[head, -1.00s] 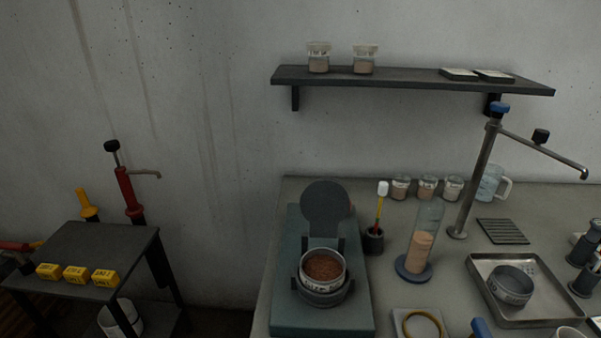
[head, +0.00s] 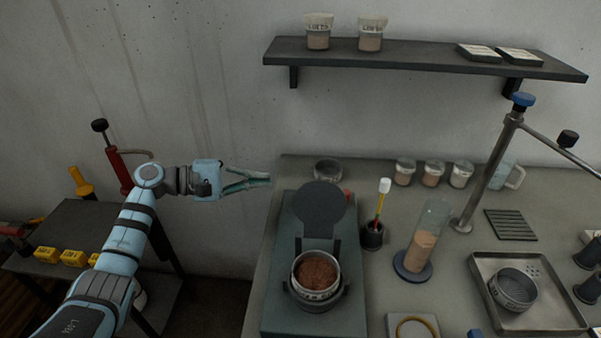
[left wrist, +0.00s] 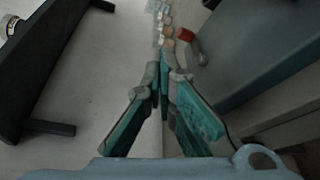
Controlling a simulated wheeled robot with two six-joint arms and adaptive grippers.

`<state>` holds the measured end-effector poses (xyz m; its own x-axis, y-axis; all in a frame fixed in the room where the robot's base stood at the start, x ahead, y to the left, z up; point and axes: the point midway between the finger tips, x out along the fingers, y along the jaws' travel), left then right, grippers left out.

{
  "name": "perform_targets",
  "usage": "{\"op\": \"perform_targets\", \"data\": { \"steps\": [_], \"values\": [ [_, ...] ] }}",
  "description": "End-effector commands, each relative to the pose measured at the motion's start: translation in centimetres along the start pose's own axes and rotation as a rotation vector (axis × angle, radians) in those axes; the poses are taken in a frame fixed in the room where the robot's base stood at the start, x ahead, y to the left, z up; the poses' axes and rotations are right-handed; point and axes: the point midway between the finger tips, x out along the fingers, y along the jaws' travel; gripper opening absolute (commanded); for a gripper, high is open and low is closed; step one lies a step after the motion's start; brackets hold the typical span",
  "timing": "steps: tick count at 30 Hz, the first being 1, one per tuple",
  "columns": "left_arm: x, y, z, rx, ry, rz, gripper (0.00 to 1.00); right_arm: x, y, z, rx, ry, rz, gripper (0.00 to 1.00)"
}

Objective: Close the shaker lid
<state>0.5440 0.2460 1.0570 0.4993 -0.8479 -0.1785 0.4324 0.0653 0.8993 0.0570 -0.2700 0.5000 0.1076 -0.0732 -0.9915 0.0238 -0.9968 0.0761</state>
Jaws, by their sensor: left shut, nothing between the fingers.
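The shaker (head: 272,302) is a teal-green base at the left end of the bench. Its round dark lid (head: 320,205) stands raised at the back, open. A sieve cup (head: 317,275) filled with reddish-brown grains sits in the holder in front of the lid. My left gripper (head: 268,178) is shut and empty, in the air left of and behind the lid, pointing right and apart from it. In the left wrist view its fingers (left wrist: 162,68) come together. The shaker's side (left wrist: 240,50) shows at the right there. My right gripper is not in view.
Behind the lid stands a grey cup (head: 327,171). A brush holder (head: 373,236) and a glass cylinder (head: 427,240) stand to the right. A wall shelf (head: 420,62) hangs above. A black side table (head: 75,222) is at the left.

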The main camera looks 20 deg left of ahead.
Motion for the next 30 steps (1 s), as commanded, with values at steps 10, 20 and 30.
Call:
{"op": "perform_targets", "data": {
  "steps": [10, 20, 30],
  "values": [
    [3.6, 1.5, 2.0, -0.016, -0.068, 0.02, 0.0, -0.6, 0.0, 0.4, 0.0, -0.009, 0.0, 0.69],
    [9.4, 1.6, 3.1, -0.013, -0.062, 0.015, 0.0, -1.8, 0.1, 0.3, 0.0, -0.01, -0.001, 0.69],
    [8.2, 1.5, 5.9, -0.014, -0.061, 0.016, 0.0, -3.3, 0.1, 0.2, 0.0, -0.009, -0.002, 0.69]
  ]
}}
